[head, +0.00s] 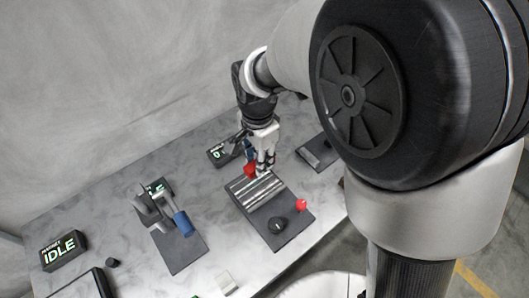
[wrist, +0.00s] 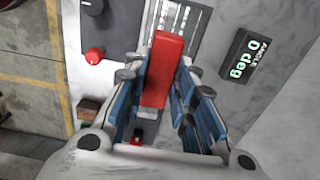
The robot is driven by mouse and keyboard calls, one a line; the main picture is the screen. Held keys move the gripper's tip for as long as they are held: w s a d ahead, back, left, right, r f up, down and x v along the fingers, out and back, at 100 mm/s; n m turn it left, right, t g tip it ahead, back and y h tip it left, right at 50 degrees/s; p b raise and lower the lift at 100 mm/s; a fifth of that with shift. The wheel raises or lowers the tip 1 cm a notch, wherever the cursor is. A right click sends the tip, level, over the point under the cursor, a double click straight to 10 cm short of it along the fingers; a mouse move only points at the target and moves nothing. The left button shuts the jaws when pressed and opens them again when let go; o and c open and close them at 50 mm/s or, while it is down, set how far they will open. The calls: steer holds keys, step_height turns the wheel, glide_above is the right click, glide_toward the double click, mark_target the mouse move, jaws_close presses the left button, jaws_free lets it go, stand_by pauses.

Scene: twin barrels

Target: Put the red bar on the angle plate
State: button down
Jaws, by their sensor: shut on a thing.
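The red bar (wrist: 168,75) is between the blue-padded fingers of my gripper (wrist: 170,95) in the wrist view. My gripper is shut on it, and its far end overlaps the ribbed silver angle plate (wrist: 198,22). In the head view my gripper (head: 265,160) is at the back edge of the angle plate (head: 262,192), and part of the red bar (head: 250,169) shows beside the fingers. I cannot tell whether the bar touches the plate. The plate sits on a dark base with a black knob (head: 277,225) and a red knob (head: 302,204).
An angle display (wrist: 245,57) reading 0 deg stands beside the plate. A grey device with a blue cylinder (head: 182,222) stands to the left, and an IDLE display (head: 62,251) is further left. A dark plate (head: 318,153) lies to the right. Bare table lies between the fixtures.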

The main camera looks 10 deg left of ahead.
step_height(320, 180, down, 13)
steer(key=b, duration=0.3)
steer(key=shift+w+f, duration=0.1)
steer(key=shift+b, duration=0.3)
steer(key=shift+f, duration=0.2)
steer(key=c, duration=1.3)
jaws_free()
steer(key=shift+r, duration=0.1)
step_height(320, 180, up, 12)
steer(key=p, duration=0.3)
steer(key=shift+r+p, duration=0.1)
steer(key=shift+p, duration=0.25)
